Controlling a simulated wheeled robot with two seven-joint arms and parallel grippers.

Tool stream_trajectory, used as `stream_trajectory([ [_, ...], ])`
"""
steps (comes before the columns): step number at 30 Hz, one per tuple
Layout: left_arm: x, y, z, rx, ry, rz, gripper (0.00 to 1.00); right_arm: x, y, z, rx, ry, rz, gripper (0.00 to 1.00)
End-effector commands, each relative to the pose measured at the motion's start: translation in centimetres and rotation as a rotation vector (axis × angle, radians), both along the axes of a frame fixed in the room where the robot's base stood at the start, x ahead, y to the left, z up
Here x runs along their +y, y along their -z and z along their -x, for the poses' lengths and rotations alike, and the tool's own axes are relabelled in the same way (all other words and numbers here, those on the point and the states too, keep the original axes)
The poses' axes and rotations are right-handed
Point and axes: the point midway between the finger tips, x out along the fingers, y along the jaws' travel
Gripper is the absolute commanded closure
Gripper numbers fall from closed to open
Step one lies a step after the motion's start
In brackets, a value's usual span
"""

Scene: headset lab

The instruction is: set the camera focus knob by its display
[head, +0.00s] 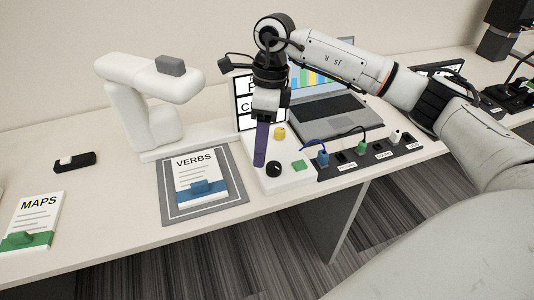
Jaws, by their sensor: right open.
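A white control box (262,183) stands near the table's front edge. It carries a black knob (273,169), a yellow knob (279,133) and a flat green button (299,165). Which knob sets focus is not labelled that I can read. My right gripper (260,160) points down over the box, open, with its purple finger just left of the black knob. I cannot tell whether it touches the box. A white display panel (242,108) with black letters stands behind, mostly hidden by my gripper. A white document camera (150,90) stands left of it. My left gripper is out of view.
A booklet marked VERBS (195,171) lies on a grey mat (232,186) below the camera. A laptop (335,113) and a black strip with plugs (350,166) are to the right. A MAPS booklet (35,215) and small black device (75,162) lie left.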

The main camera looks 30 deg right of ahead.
Motion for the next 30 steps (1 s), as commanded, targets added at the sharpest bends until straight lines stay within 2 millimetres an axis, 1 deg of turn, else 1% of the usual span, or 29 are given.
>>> stream_trajectory([
  [1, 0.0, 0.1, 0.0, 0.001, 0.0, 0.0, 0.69, -1.8, -0.9, -0.3, -0.009, 0.011, 0.058, 0.5],
  [3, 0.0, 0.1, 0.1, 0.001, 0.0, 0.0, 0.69, -3.5, -1.5, -0.4, -0.01, 0.02, 0.111, 0.5],
  [6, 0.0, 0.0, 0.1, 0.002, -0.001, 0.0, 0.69, -4.4, -1.4, -0.4, -0.009, 0.026, 0.14, 0.5],
  [8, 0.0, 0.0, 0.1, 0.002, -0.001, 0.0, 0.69, -4.4, -0.7, -0.3, -0.006, 0.025, 0.142, 0.5],
  [18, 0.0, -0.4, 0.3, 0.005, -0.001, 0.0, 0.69, -4.1, 5.4, 0.0, -0.006, 0.024, 0.138, 0.5],
  [21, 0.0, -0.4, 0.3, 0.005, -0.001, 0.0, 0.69, -4.0, 6.8, 0.0, -0.007, 0.024, 0.137, 0.5],
  [25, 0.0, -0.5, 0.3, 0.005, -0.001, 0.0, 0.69, -3.9, 7.9, 0.0, -0.009, 0.025, 0.137, 0.5],
  [30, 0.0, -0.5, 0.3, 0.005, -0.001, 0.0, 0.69, -3.9, 8.3, 0.0, -0.011, 0.024, 0.136, 0.5],
])
